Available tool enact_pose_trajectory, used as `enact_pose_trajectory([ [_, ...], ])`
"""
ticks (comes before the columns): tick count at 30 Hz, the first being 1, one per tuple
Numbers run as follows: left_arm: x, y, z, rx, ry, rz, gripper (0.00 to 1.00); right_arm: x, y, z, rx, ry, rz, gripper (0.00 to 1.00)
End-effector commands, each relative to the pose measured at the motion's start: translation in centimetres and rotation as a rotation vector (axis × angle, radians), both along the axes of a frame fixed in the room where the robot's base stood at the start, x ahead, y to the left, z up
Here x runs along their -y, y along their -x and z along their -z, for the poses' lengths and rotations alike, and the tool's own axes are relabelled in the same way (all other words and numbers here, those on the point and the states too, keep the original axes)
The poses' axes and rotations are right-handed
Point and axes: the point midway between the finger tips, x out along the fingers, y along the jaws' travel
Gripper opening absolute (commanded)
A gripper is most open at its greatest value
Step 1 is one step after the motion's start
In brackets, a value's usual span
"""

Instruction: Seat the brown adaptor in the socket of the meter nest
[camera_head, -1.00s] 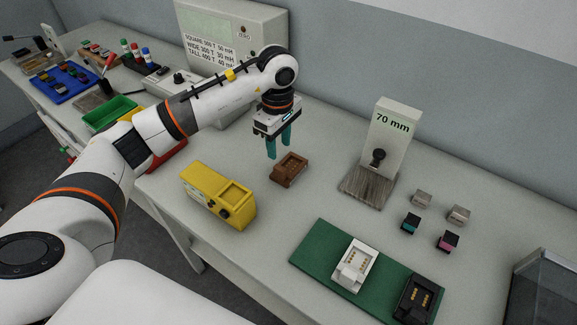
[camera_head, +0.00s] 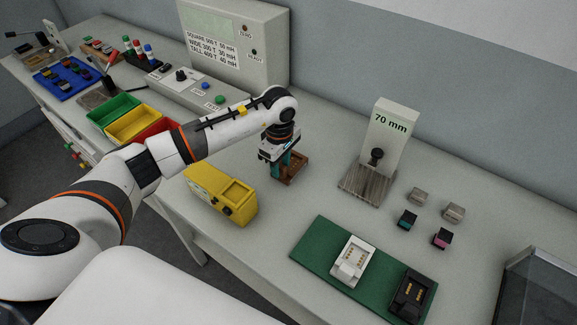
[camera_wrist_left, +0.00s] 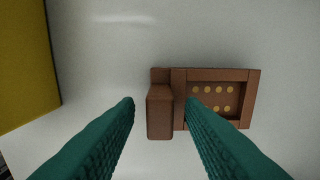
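The brown adaptor (camera_head: 294,174) lies on the table, a shallow open tray with gold contacts and a raised block at one end. In the left wrist view the adaptor (camera_wrist_left: 217,76) is right of centre. My left gripper (camera_head: 281,169) is low over it, fingers pointing down and partly hiding it. In the left wrist view the gripper (camera_wrist_left: 160,103) is open, with the raised block between its teal fingers and a gap on each side. A yellow unit (camera_head: 220,193) with a square recess on top, possibly the meter nest, stands left of the adaptor. My right gripper is not in view.
A green mat (camera_head: 318,247) at the front holds a white adaptor (camera_head: 352,262) and a black one (camera_head: 411,296). A 70 mm post (camera_head: 388,135) stands on a grey base to the right, near several small blocks. Coloured bins (camera_head: 128,124) and a grey meter (camera_head: 240,45) are behind my arm.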

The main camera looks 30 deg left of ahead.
Motion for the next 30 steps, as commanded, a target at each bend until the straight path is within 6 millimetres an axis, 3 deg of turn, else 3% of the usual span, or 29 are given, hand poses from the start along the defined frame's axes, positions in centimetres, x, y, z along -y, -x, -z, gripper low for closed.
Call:
enact_pose_trajectory([
  [1, 0.0, 0.0, 0.0, 0.0, 0.0, 0.0, 0.27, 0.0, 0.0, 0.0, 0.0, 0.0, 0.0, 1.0],
  [6, 0.0, 0.0, 0.0, 0.0, 0.0, 0.0, 0.0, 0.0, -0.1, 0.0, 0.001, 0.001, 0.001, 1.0],
  [20, 0.0, -0.1, -0.6, 0.004, 0.001, 0.0, 0.0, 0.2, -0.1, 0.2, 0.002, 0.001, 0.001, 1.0],
  [30, 0.0, -0.2, -6.7, 0.007, 0.0, 0.0, 0.0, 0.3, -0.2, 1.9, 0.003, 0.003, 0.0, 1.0],
])
